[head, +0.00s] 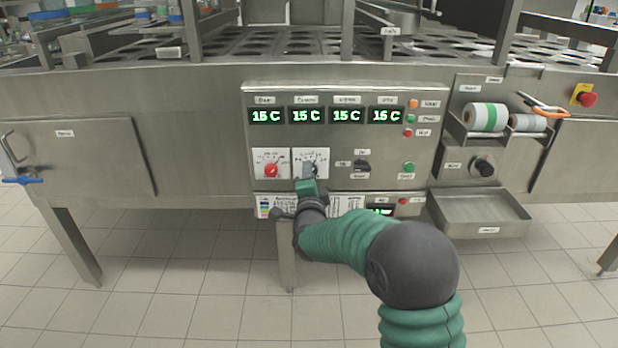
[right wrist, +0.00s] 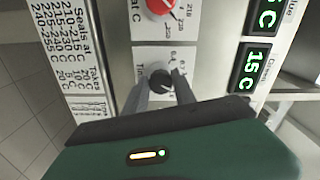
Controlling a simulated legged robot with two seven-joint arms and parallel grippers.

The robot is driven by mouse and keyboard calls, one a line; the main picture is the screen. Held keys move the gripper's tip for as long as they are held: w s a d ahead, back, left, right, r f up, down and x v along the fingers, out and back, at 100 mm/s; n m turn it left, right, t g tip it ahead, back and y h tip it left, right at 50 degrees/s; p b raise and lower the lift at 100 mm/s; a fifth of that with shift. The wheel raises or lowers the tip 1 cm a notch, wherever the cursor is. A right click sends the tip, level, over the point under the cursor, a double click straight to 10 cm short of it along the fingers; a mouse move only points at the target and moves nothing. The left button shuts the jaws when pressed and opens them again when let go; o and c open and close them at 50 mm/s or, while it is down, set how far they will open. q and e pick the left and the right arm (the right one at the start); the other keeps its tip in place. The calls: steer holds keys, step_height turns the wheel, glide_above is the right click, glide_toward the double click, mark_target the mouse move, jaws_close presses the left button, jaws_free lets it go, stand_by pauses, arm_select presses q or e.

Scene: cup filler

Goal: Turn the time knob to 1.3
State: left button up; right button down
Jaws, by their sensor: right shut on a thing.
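The time knob (right wrist: 161,80) is a small dark round knob on a white dial plate, seen in the right wrist view. In the head view its white plate (head: 322,157) sits just right of the red knob's plate, and my gripper partly covers the knob. My right gripper (right wrist: 161,86) has a finger on each side of the time knob and is shut on it. It also shows in the head view (head: 308,172), reaching up from below. The dial's numbers are too small or hidden to read the setting. My left gripper is not in view.
The red temperature knob (head: 271,170) is close to the left of the gripper; it is also in the right wrist view (right wrist: 161,5). A dark switch (head: 362,165) is to the right. Green displays (head: 306,115) read 15 C above. A black knob (head: 484,167) stands further right.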

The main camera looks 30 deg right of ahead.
steer(key=shift+s+d+f, duration=0.1)
steer(key=shift+f, duration=0.2)
steer(key=c, duration=1.3)
jaws_free()
steer(key=shift+o, duration=1.4)
steer(key=shift+r, duration=0.1)
steer(key=p+v, duration=0.5)
steer(key=v, duration=1.1)
steer(key=shift+s+a+p, duration=0.3)
steer(key=shift+p, duration=0.1)
